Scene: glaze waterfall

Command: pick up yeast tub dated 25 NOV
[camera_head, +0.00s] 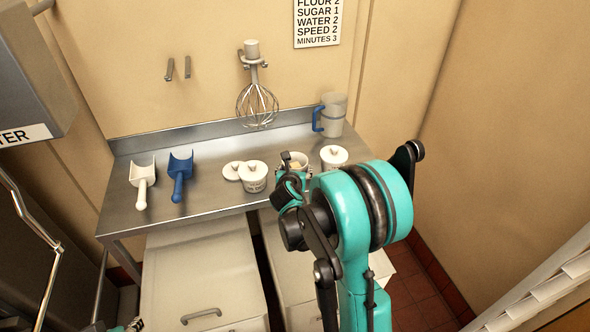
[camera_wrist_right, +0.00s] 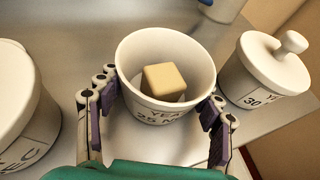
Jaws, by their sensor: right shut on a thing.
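The yeast tub (camera_wrist_right: 165,108) is a white open cup whose label reads "YEA" and "25 N", the rest cut off. A tan block (camera_wrist_right: 164,80) lies inside it. My right gripper (camera_wrist_right: 163,98) is shut on this tub, one finger on each side. In the head view the tub (camera_head: 299,162) shows partly behind my right gripper (camera_head: 290,172), over the steel table; I cannot tell whether it touches the table. A small part of what looks like my left gripper (camera_head: 134,325) shows at the bottom edge; its jaws are not clear.
A lidded tub (camera_head: 334,157) marked 30 stands right; another lidded tub (camera_head: 254,178) stands left, beside a loose lid (camera_head: 232,171). A white scoop (camera_head: 142,180), a blue scoop (camera_head: 180,175) and a jug (camera_head: 333,113) are on the table (camera_head: 215,200). A whisk (camera_head: 257,103) hangs behind.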

